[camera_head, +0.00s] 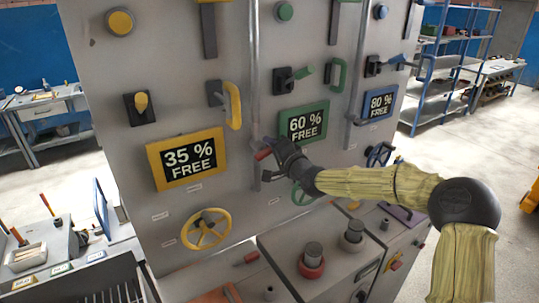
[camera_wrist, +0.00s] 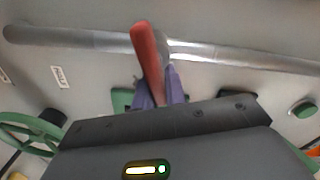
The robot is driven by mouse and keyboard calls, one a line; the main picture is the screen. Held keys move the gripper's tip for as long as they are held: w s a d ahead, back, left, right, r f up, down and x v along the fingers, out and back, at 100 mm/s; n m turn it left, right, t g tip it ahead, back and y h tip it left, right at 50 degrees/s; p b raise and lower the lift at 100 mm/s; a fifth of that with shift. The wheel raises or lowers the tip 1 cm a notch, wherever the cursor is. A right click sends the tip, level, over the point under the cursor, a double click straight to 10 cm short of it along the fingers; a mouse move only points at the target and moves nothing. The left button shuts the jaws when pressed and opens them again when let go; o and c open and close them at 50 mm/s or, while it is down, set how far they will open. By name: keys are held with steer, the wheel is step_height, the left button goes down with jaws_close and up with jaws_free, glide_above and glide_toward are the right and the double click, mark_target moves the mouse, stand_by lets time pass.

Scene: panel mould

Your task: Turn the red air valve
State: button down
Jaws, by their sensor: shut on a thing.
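The red air valve (camera_head: 263,154) is a small red lever on a vertical grey pipe (camera_head: 256,80) between the yellow and green sections of the panel. In the wrist view the red lever (camera_wrist: 148,62) stands across the pipe (camera_wrist: 240,57), slightly tilted, and its lower end is between the purple fingertips. My gripper (camera_head: 277,150) reaches the valve from the right and is shut on the red lever. In the wrist view my gripper (camera_wrist: 161,85) hides the lever's lower end. The dark gripper body fills the bottom of that view.
A yellow handwheel (camera_head: 206,229) is below left, and a green handwheel (camera_head: 303,194) is partly behind my arm. A yellow handle (camera_head: 233,104) and the 60 % sign (camera_head: 304,122) flank the pipe.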

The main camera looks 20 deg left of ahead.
steer(key=m, duration=0.1)
steer(key=f+m+b, duration=0.1)
steer(key=m, duration=0.1)
steer(key=shift+d+m, duration=0.1)
steer(key=shift+m, duration=0.2)
steer(key=c, duration=1.4)
jaws_free()
steer(key=shift+c, duration=0.2)
steer(key=b+v, duration=0.7)
steer(key=v, duration=1)
steer(key=shift+d, duration=0.2)
steer(key=shift+s, duration=0.2)
steer(key=shift+a, duration=0.1)
